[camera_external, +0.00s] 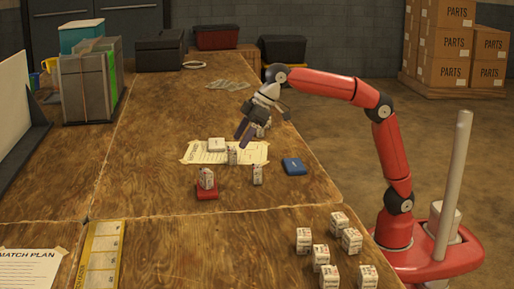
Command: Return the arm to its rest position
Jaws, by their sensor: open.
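My red arm reaches in from the right over the wooden table. My gripper (242,139) hangs above the paper sheet (256,154), its fingers pointing down and slightly left. The jaws are open, and I see nothing held between them. A small white block (264,130) stands just behind the fingers, partly hidden. Another small white block (232,156) stands just below the gripper, on the sheet's front edge.
A white block (206,178) sits on a red pad (207,194). Another block (257,175) stands near a blue pad (293,166). Several blocks (321,256) stand at the front right edge. A grey case (85,88) and a black box (160,52) stand farther back.

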